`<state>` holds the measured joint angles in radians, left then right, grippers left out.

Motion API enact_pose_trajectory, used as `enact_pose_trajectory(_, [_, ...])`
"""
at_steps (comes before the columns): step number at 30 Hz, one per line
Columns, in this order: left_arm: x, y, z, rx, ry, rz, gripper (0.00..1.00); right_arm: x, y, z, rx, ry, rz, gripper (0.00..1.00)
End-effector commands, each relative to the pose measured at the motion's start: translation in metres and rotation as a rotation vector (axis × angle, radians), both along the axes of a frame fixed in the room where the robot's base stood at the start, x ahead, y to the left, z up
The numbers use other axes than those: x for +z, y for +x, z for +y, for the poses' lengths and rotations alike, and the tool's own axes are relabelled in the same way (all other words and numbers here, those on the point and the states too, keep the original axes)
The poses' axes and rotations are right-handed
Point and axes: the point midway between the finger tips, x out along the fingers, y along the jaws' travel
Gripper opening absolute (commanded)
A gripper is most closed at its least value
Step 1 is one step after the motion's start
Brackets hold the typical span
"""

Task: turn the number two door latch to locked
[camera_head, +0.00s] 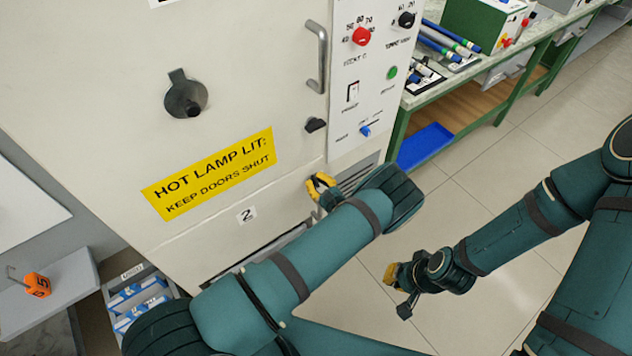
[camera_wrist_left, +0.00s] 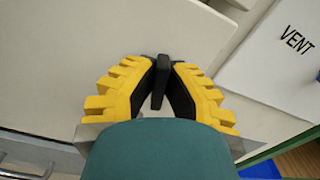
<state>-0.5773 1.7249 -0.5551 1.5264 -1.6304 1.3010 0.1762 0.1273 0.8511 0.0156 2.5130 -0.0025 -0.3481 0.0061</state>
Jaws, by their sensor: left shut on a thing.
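The number two door (camera_head: 215,243) is the lower cream door of a cabinet, with a white "2" label (camera_head: 246,215). My left gripper (camera_head: 320,184) is at its right edge, below the upper door's black latch (camera_head: 315,125). In the left wrist view, the yellow fingers with black pads (camera_wrist_left: 160,85) are shut on a small black latch lever (camera_wrist_left: 160,75). In the head view my gripper hides this latch. My right gripper (camera_head: 398,285) is well away over the floor; its opening is unclear.
The upper door has a bar handle (camera_head: 317,57) and a yellow warning sign (camera_head: 212,174). A control panel (camera_head: 372,85) adjoins on the right. A green bench (camera_head: 470,85) stands beyond, with a blue tray (camera_head: 425,146) below. The floor at right is clear.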

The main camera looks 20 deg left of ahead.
Motion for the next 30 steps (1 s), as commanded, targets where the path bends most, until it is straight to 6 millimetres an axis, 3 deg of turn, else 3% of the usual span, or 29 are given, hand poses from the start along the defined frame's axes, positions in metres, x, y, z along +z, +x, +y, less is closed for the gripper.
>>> enact_pose_trajectory(30, [-0.001, -0.001, 0.004, -0.001, -0.576, -0.752, 0.00, -0.027, 0.005, -0.001, -0.002, -0.003, -0.012, 0.00])
